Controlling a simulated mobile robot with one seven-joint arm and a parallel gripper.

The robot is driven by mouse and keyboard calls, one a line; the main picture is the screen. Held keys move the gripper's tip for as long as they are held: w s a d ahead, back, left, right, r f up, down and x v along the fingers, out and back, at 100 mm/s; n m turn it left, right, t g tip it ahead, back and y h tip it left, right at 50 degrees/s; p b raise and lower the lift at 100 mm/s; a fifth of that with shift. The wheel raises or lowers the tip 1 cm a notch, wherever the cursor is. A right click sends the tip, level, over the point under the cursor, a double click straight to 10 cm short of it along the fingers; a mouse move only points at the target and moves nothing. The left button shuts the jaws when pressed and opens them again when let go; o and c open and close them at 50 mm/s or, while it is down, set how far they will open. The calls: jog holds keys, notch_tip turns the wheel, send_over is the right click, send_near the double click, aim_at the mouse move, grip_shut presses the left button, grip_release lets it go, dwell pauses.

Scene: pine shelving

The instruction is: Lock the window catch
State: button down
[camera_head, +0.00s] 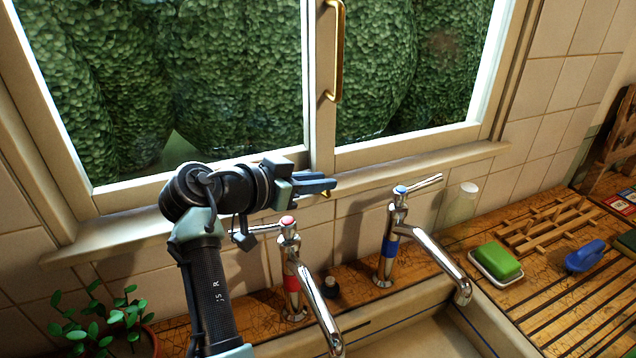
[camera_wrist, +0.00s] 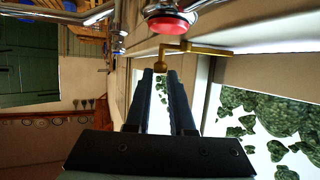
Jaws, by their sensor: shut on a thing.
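The window catch (camera_wrist: 190,48) is a small brass piece with a bent arm at the base of the window frame. In the head view only a bit of brass (camera_head: 325,194) shows just under my fingertips; the rest is hidden behind them. My gripper (camera_head: 328,183) reaches from the left along the sill to the middle post of the window. In the wrist view my gripper (camera_wrist: 160,74) has its two dark fingers close together, with the knobbed end of the catch between their tips. The window (camera_head: 322,130) appears closed, with a tall brass handle (camera_head: 337,50) above.
A red-marked tap (camera_head: 290,265) stands just below my gripper, and a blue-marked tap (camera_head: 391,245) stands to its right. A glass (camera_head: 462,203), green soap (camera_head: 496,261) and a plant (camera_head: 100,325) are on the counter. The sill (camera_head: 420,164) right of the gripper is clear.

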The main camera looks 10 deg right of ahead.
jog(key=c, duration=0.8)
grip_release()
jog(key=shift+o, duration=0.2)
jog(key=b+v, duration=0.3)
jog(key=v, duration=1)
jog(key=shift+w, duration=0.1)
